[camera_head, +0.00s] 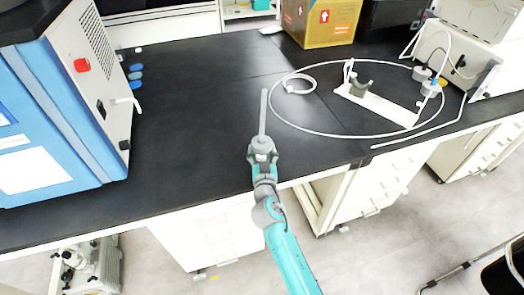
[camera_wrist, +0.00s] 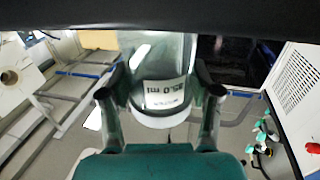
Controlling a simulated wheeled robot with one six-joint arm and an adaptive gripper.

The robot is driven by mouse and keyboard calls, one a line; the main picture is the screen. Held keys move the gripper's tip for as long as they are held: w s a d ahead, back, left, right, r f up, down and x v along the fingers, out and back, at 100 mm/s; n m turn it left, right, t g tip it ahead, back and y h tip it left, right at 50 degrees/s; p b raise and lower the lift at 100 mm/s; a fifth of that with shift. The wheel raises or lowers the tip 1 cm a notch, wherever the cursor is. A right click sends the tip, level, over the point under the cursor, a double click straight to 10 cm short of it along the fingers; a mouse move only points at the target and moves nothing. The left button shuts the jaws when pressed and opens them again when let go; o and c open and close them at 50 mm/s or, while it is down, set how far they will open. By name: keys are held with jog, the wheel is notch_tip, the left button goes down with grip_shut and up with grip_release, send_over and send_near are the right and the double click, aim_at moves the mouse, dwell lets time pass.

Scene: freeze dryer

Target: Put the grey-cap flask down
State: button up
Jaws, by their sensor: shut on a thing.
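My gripper (camera_head: 263,155) is over the front part of the black bench (camera_head: 195,135), near its front edge in the head view. In the wrist view, my gripper (camera_wrist: 160,85) has its fingers on both sides of a clear flask (camera_wrist: 148,72) with a printed white label, and is shut on it. The flask's cap is not clear in either view. In the head view a thin grey rod (camera_head: 263,110) runs straight beyond my gripper; I cannot tell whether it belongs to the flask, or whether the flask touches the bench.
A yellow box (camera_head: 318,22) stands at the back. A white loop of tubing (camera_head: 330,133) and a white stand (camera_head: 375,103) lie right. The bench's left middle is bare.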

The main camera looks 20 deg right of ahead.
jog(key=o, duration=1.3)
jog(key=shift+f, duration=0.1)
jog(key=shift+s, duration=0.1)
jog(key=v, duration=1.1)
jog(key=shift+s+a, duration=0.2)
jog(key=shift+s, duration=0.2)
